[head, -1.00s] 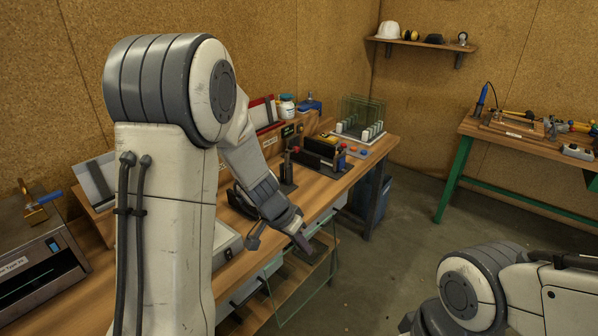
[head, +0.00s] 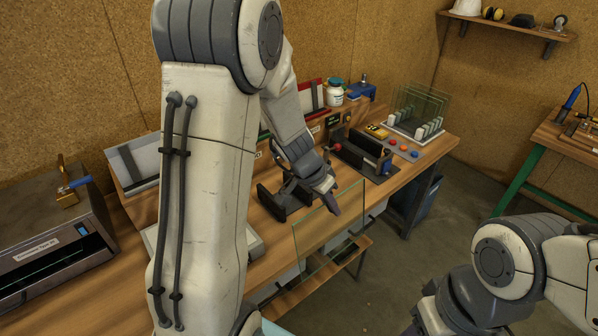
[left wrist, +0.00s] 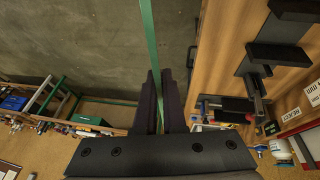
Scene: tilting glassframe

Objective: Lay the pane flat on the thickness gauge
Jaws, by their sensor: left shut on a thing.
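A clear glass pane (head: 318,236) with greenish edges hangs upright at the bench's front edge in the head view. My left gripper (head: 332,204) is shut on its upper edge. In the left wrist view the pane (left wrist: 150,42) shows edge-on as a thin green strip between the dark fingers (left wrist: 160,100). A black bracketed fixture (head: 270,203) stands on the bench just left of the gripper, partly hidden by my arm; it also shows in the left wrist view (left wrist: 278,52). I cannot tell for sure which fixture is the thickness gauge. My right gripper is out of view.
A dark fixture with a red knob (head: 352,152), coloured buttons (head: 402,148) and a rack of upright panes (head: 420,105) stand farther along the bench. A grey machine (head: 55,245) is at the left. Open floor (head: 400,270) lies before the bench.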

